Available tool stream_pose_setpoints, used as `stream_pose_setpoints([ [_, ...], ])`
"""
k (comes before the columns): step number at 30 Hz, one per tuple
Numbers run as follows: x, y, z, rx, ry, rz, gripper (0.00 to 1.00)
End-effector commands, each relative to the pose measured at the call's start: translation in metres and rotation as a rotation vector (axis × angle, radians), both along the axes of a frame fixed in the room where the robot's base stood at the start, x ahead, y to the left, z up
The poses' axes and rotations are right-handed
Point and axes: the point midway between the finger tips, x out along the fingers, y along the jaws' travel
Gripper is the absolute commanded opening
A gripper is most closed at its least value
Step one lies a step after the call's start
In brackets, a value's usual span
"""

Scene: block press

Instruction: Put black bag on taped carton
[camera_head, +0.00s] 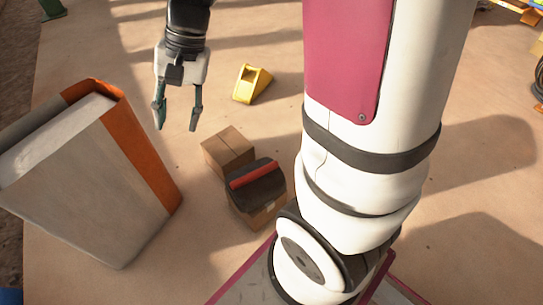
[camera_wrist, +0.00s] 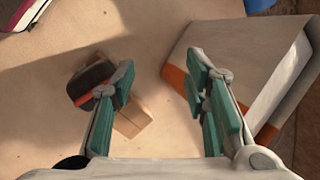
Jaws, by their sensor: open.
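The black bag (camera_head: 262,190), dark with a red stripe, rests on top of a brown carton (camera_head: 268,216) that shows a pale patch like tape on its side. The bag hides most of that carton's top. A second brown carton (camera_head: 228,150) with a seam across its top stands right behind it. My gripper (camera_head: 177,126) is open and empty, up and to the left of the cartons, apart from them. In the wrist view the bag (camera_wrist: 84,82) and the second carton (camera_wrist: 133,118) lie partly behind the left finger of my gripper (camera_wrist: 160,75).
A large book-like thing with grey cover and orange spine (camera_head: 148,155) stands at the left; it also shows in the wrist view (camera_wrist: 225,62). A yellow object (camera_head: 251,84) lies behind the cartons. The floor between the book and cartons is clear.

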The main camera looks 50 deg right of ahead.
Motion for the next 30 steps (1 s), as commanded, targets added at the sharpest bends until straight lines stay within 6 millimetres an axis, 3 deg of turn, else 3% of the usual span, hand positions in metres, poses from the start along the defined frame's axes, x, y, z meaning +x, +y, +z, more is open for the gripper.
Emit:
stream_pose_setpoints([
  [3, -0.044, 0.016, 0.035, -0.031, -0.04, 0.16, 0.41],
  [7, -0.094, 0.025, 0.059, -0.085, -0.067, 0.324, 0.41],
  [12, -0.16, 0.025, 0.076, -0.184, -0.09, 0.517, 0.41],
  [18, -0.221, 0.012, 0.08, -0.308, -0.098, 0.677, 0.41],
  [24, -0.246, 0.003, 0.078, -0.374, -0.092, 0.74, 0.41],
  [30, -0.249, 0.002, 0.078, -0.381, -0.09, 0.747, 0.41],
])
